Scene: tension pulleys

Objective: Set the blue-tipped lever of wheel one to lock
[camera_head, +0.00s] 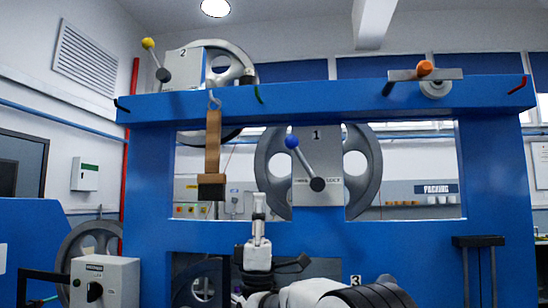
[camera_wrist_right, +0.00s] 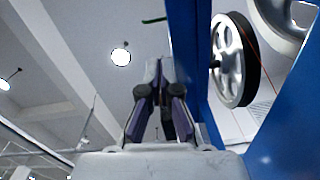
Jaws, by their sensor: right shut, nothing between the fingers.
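Wheel one (camera_head: 360,150) is a large grey spoked wheel behind a grey plate (camera_head: 325,139) marked 1. On the plate a silver lever with a blue ball tip (camera_head: 292,142) leans up and to the left from its dark pivot (camera_head: 317,184). A label that seems to read LOCK (camera_head: 333,182) is right of the pivot; the label on the left is too small to read. My right gripper (camera_head: 259,200) is shut and empty, pointing up, below and left of the blue tip in the picture, apart from it. In the wrist view its fingers (camera_wrist_right: 161,68) meet. My left gripper is not visible.
The blue frame (camera_head: 410,235) surrounds the wheel. A wooden hanging block (camera_head: 212,145) is left of my right gripper. A yellow-tipped lever (camera_head: 148,43) by wheel two is upper left, an orange-tipped one (camera_head: 424,68) upper right. A grey control box (camera_head: 118,278) stands lower left.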

